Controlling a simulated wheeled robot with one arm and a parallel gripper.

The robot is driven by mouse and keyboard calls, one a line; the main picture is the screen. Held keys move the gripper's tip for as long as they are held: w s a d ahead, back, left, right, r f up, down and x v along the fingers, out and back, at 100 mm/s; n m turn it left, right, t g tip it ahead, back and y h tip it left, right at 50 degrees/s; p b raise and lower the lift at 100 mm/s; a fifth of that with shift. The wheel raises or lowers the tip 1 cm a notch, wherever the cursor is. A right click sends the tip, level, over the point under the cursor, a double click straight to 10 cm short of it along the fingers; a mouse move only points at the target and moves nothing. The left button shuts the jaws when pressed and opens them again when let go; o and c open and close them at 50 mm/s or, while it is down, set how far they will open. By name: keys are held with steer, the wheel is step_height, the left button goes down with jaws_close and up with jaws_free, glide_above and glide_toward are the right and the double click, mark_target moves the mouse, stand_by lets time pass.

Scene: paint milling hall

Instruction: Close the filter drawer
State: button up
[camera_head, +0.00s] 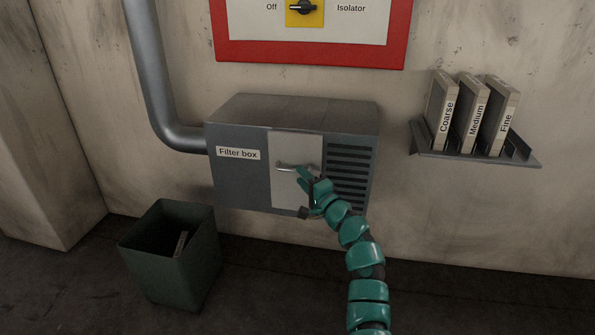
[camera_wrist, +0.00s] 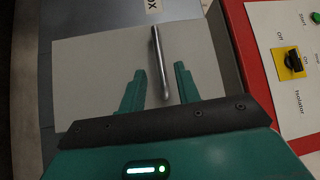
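The filter drawer's pale front panel (camera_head: 288,195) sits in the middle of the grey filter box (camera_head: 238,180). It looks about flush with the box face, but I cannot tell whether a small gap is left. Its metal bar handle (camera_head: 287,166) runs across the upper part of the panel. My gripper (camera_head: 304,178) is at the right end of the handle and hides part of it. In the wrist view, my gripper (camera_wrist: 159,72) is open, with one finger on each side of the handle (camera_wrist: 159,55) and visible space between them and the bar. The panel (camera_wrist: 90,75) lies behind.
A grey pipe (camera_head: 155,80) enters the box's left side. A dark bin (camera_head: 165,255) with something in it stands on the floor at lower left. A wall shelf (camera_head: 480,158) at right holds the Coarse, Medium and Fine filters. A red-framed isolator panel (camera_head: 310,45) is above.

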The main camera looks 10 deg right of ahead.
steer(key=p+v, duration=0.2)
steer(key=v, duration=1)
steer(key=shift+s, duration=0.25)
steer(key=shift+d, duration=0.15)
